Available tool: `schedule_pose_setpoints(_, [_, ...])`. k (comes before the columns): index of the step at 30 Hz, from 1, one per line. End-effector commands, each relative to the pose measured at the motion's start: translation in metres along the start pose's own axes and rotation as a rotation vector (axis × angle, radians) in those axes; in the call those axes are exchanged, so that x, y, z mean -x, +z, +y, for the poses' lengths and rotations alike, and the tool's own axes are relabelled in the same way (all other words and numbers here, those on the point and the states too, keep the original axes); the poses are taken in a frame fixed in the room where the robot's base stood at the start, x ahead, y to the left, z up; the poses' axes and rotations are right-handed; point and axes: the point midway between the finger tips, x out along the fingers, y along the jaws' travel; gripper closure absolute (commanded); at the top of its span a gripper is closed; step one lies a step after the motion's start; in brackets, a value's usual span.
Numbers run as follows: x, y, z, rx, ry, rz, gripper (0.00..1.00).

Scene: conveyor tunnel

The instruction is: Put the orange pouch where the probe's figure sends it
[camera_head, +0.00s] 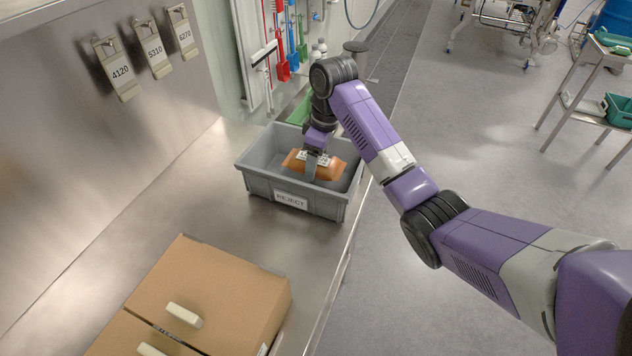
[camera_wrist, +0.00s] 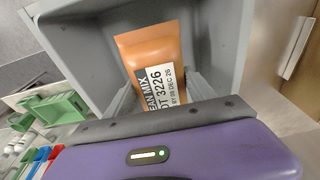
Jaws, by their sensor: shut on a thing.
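The orange pouch (camera_head: 327,170) is held by my gripper (camera_head: 311,168), which is shut on it, inside or just over the grey bin labelled REJECT (camera_head: 290,199). I cannot tell whether the pouch touches the bin floor. In the wrist view the pouch (camera_wrist: 152,50) shows a white label with "3226" and a "DEC 26" date, between the bin walls (camera_wrist: 228,45). Three hanging tags read 4120 (camera_head: 120,74), 5310 (camera_head: 155,53) and 6270 (camera_head: 184,38). No probe or reading of it is identifiable.
Counter between box and bin is clear. Coloured tools (camera_head: 280,45) hang behind. A trolley (camera_head: 590,95) stands far right.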

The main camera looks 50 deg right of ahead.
Motion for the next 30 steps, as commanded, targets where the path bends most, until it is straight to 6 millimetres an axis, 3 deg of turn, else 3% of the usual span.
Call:
schedule_pose_setpoints(16, [-0.058,0.009,0.001,-0.001,0.001,0.0,1.0])
schedule_pose_setpoints(29, [-0.065,0.009,0.001,0.0,0.002,0.002,1.0])
schedule_pose_setpoints(30, [-0.065,0.01,0.001,-0.001,0.002,0.001,0.31])
